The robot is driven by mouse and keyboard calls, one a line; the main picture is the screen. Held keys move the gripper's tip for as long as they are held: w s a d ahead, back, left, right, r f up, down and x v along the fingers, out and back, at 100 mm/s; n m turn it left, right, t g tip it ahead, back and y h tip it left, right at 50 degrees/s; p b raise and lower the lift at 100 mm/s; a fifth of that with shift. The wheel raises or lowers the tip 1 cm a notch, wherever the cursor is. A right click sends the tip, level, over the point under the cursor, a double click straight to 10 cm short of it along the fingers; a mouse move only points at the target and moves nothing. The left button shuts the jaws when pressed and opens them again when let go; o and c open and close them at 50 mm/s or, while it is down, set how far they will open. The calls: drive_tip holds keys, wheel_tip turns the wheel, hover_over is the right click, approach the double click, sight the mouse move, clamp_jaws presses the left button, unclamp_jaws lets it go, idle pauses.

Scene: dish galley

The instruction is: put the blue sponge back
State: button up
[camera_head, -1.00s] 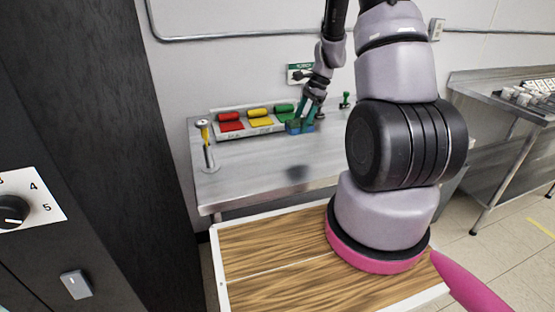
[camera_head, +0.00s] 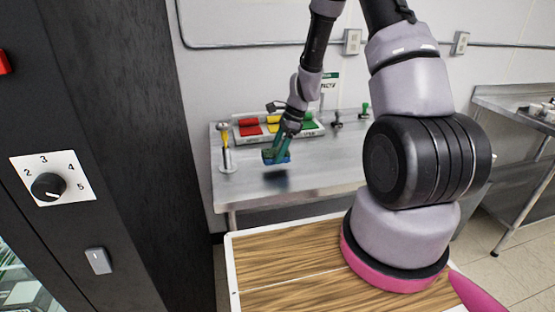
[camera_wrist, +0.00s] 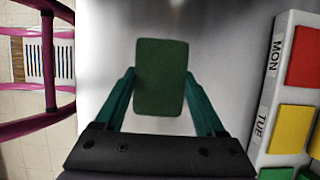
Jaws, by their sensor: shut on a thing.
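My gripper (camera_head: 276,152) is shut on the blue sponge (camera_head: 279,160), holding it above the steel table in front of the tray. In the wrist view the sponge (camera_wrist: 161,78) shows a dark green upper face between the teal fingers of my gripper (camera_wrist: 161,92). The white tray (camera_wrist: 264,100) lies to the right there, apart from the sponge. It bears the labels MON and TUE beside red and yellow blocks. In the head view the tray (camera_head: 239,142) holds red (camera_head: 250,128), yellow (camera_head: 273,123) and green blocks, partly hidden by my arm.
The steel table (camera_head: 330,162) has clear surface in front and to the right. A yellow-handled tool (camera_head: 225,140) stands in a holder at its left end. A dark knobbed item (camera_head: 337,121) and a green one (camera_head: 365,110) stand at the back right. A dark cabinet (camera_head: 120,120) is at the left.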

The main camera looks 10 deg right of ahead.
drive_tip(key=shift+f, duration=1.45)
drive_tip(key=shift+f, duration=0.1)
drive_tip(key=o, duration=1.6)
drive_tip(key=shift+c, duration=0.2)
